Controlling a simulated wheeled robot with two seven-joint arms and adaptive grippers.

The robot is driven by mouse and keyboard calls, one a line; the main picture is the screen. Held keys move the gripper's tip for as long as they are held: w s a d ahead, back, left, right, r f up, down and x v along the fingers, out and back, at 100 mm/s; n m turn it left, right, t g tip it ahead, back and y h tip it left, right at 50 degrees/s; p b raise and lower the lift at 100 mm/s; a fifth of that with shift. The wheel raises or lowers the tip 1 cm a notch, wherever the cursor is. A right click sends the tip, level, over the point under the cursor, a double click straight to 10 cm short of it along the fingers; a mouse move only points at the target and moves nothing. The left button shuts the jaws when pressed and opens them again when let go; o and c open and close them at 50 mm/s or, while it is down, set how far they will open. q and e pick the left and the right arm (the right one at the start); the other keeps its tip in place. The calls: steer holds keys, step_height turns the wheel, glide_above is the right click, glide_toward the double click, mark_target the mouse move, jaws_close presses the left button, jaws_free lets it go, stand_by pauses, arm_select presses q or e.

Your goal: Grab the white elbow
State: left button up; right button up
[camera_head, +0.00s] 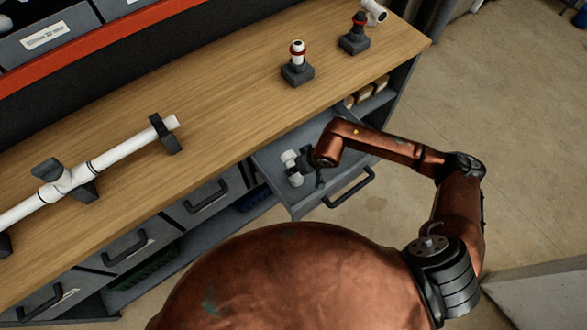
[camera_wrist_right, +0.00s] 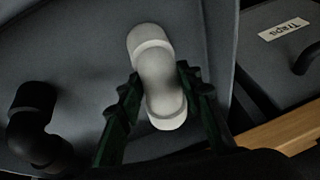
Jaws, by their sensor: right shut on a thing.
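The white elbow (camera_head: 290,158) is in the open grey drawer (camera_head: 272,162) under the bench, partly hidden by my right gripper (camera_head: 304,165). In the right wrist view the white elbow (camera_wrist_right: 155,72) lies between the two dark ribbed fingers of my right gripper (camera_wrist_right: 162,110), which is shut on it. The elbow's bent body shows from above, over the grey drawer floor. A black elbow (camera_wrist_right: 35,122) lies to its left in that view, apart from the fingers. My left gripper is not in view.
The wooden bench top (camera_head: 215,85) carries a white pipe (camera_head: 120,152) in dark holders and two stands with fittings (camera_head: 297,72) (camera_head: 355,38). The drawer's handle (camera_head: 348,190) faces the open floor. A drawer labelled "Traps" (camera_wrist_right: 285,28) shows in the wrist view.

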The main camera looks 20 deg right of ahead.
steer(key=c, duration=0.5)
